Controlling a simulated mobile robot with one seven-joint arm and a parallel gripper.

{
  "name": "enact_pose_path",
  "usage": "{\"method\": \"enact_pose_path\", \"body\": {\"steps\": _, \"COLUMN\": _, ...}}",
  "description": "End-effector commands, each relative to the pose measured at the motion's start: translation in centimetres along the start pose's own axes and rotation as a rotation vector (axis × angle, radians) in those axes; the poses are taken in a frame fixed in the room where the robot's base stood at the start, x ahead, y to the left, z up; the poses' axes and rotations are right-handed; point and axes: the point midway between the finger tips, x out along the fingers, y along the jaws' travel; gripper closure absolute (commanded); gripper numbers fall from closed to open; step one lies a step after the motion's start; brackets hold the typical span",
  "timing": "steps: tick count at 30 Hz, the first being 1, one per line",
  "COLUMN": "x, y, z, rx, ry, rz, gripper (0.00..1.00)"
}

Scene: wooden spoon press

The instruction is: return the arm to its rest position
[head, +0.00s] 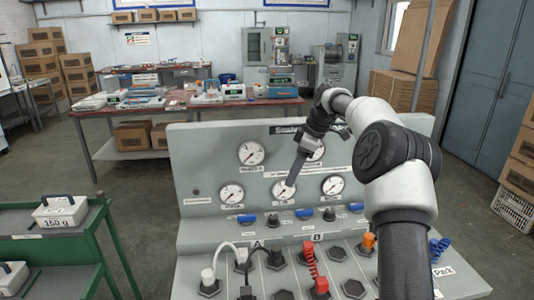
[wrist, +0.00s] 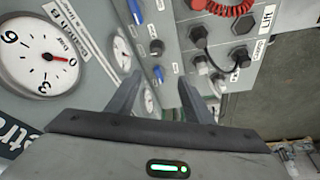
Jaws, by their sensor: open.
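My arm (head: 402,190) reaches up from the lower right in the head view and bends forward over the grey press panel (head: 215,150). My gripper (head: 292,183) points down in front of the gauges. In the wrist view my gripper (wrist: 160,90) shows two dark fingers spread apart with nothing between them. A large gauge (wrist: 37,60) shows at the left of the wrist view. I cannot tell whether the fingertips touch the panel.
The panel carries several gauges (head: 252,153), blue knobs (head: 246,218) and a red coiled hose (head: 311,262). A green trolley (head: 95,240) with a labelled weight case (head: 60,213) stands at left. A workbench (head: 190,107) stands behind. Floor between trolley and panel is clear.

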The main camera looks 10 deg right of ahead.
Motion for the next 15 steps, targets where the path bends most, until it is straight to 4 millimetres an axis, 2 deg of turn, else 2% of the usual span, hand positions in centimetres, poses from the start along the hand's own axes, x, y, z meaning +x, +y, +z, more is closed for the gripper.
{"method": "enact_pose_path", "body": {"steps": 1, "x": -2.3, "y": -1.4, "z": -1.8, "rx": 0.008, "ry": -0.023, "rz": 0.019, "gripper": 0.53}}
{"method": "enact_pose_path", "body": {"steps": 5, "x": -7.3, "y": -6.1, "z": -4.7, "rx": 0.095, "ry": -0.098, "rz": 0.078, "gripper": 0.53}}
{"method": "enact_pose_path", "body": {"steps": 6, "x": -8.8, "y": -7.8, "z": -5.3, "rx": 0.131, "ry": -0.118, "rz": 0.103, "gripper": 0.53}}
{"method": "enact_pose_path", "body": {"steps": 11, "x": -14.3, "y": -14.7, "z": -6.0, "rx": 0.293, "ry": -0.166, "rz": 0.212, "gripper": 0.53}}
{"method": "enact_pose_path", "body": {"steps": 15, "x": -18.3, "y": -21.1, "z": -5.0, "rx": 0.457, "ry": -0.162, "rz": 0.312, "gripper": 0.53}}
